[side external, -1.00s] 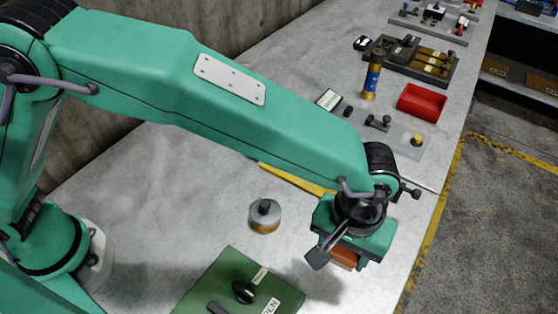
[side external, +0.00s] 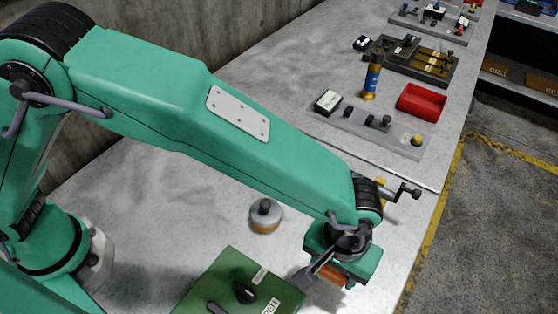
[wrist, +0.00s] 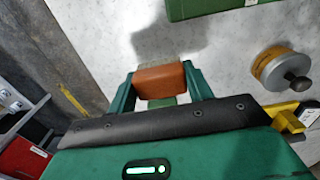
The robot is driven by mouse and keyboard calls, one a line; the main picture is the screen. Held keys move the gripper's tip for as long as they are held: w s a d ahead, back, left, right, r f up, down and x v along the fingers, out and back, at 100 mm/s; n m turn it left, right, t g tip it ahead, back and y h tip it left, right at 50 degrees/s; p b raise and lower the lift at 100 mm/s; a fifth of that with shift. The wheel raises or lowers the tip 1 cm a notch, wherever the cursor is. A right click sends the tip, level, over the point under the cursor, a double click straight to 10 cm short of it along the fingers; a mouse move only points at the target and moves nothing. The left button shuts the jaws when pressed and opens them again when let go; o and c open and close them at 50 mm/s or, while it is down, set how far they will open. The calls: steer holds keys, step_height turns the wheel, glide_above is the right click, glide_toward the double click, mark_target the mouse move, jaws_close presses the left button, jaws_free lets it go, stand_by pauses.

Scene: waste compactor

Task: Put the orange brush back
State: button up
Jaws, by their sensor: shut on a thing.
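The orange brush (wrist: 158,81) is between the two green fingers of my gripper (wrist: 160,88) in the wrist view. My gripper is shut on its orange block, and pale bristles (wrist: 168,39) stick out beyond it. In the side view the orange brush (side external: 332,276) shows below my gripper (side external: 336,262), partly covered by it. My gripper holds it over the grey bench, right of the green box. I cannot tell the exact height above the bench.
The green box (side external: 226,270) with a dark knob and a partly readable label is close by. A round grey and amber container (side external: 265,217) stands behind it. A red tray (side external: 421,102) and a blue and gold cylinder (side external: 371,77) are farther back. The bench's right edge is near.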

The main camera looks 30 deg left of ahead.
mark_target(331, 278)
steer(key=shift+f, duration=1.95)
steer(key=shift+f, duration=0.1)
steer(key=o, duration=0.9)
steer(key=shift+o, duration=0.2)
step_height(331, 278, up, 12)
steer(key=shift+r, duration=0.15)
